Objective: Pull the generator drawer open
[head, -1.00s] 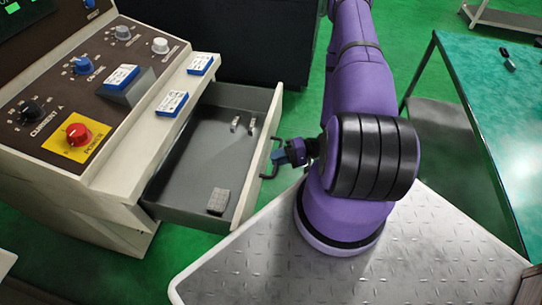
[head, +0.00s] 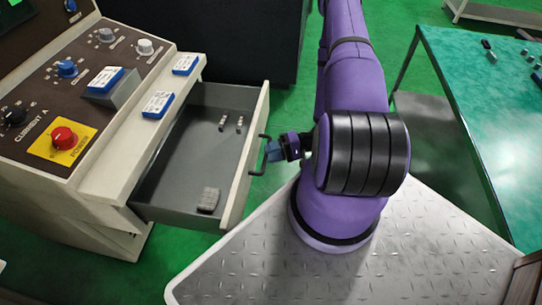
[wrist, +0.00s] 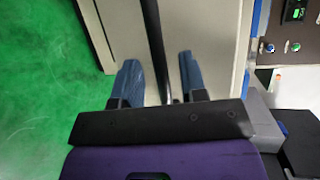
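The generator drawer (head: 247,155) stands pulled well out of the cream console, its grey inside showing in the head view. Its front panel also shows in the wrist view (wrist: 217,40). The dark bar handle (head: 254,170) is on the outer face of the front; in the wrist view the bar (wrist: 153,45) runs down between my fingers. My gripper (head: 273,151) is at the handle. In the wrist view its two blue fingers (wrist: 160,82) stand apart on either side of the bar, with a visible gap on each side. The fingertips are small in the head view.
The drawer holds a grey block (head: 208,200) and small metal pieces (head: 231,123). Blue-and-white boxes (head: 158,104) sit on the console ledge by the red knob (head: 64,138). A green table (head: 490,130) stands at right. Green floor lies between it and the drawer.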

